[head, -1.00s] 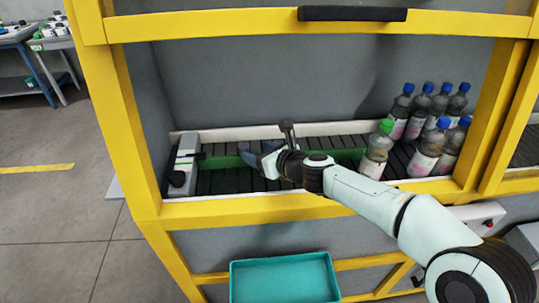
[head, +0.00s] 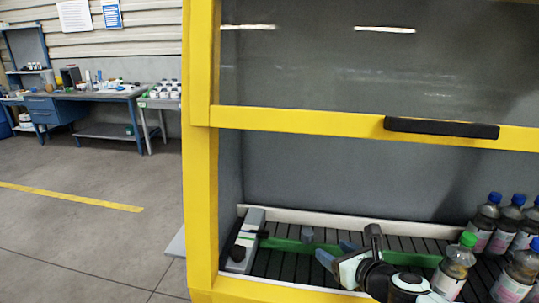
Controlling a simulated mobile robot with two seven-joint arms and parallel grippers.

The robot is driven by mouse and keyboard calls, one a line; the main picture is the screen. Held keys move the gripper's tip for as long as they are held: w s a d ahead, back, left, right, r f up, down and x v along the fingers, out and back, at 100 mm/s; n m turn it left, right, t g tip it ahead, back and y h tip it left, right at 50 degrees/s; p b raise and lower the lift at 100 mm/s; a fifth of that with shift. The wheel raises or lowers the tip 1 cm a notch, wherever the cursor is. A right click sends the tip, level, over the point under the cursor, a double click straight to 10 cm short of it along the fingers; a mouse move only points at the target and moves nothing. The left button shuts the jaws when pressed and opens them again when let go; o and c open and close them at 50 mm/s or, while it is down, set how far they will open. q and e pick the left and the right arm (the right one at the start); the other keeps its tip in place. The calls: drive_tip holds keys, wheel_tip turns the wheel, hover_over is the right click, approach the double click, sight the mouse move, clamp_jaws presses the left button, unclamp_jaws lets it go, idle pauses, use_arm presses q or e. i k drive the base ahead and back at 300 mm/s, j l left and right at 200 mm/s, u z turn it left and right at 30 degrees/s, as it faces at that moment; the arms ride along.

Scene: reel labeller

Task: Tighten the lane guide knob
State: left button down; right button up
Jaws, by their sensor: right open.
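The lane guide (head: 284,246) is a green bar running across the dark slatted conveyor inside the yellow-framed cabinet. A small grey knob (head: 307,234) stands upright at the guide. My right gripper (head: 335,253) comes in from the lower right, with its two blue-grey fingertips parted and pointing left. It is open and empty, a short gap to the right of the knob. How tight the knob is cannot be seen. My left gripper is not in view.
A grey block (head: 245,241) stands at the conveyor's left end. A green-capped bottle (head: 453,272) and several blue-capped bottles (head: 501,226) stand at the right. The yellow crossbar (head: 300,120) with its black handle (head: 441,128) spans above. Floor at left is clear.

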sight(237, 253)
drive_tip(key=k+l, duration=0.2)
drive_tip(key=k, duration=0.25)
drive_tip(key=k+l, duration=0.25)
drive_tip(key=k, duration=0.2)
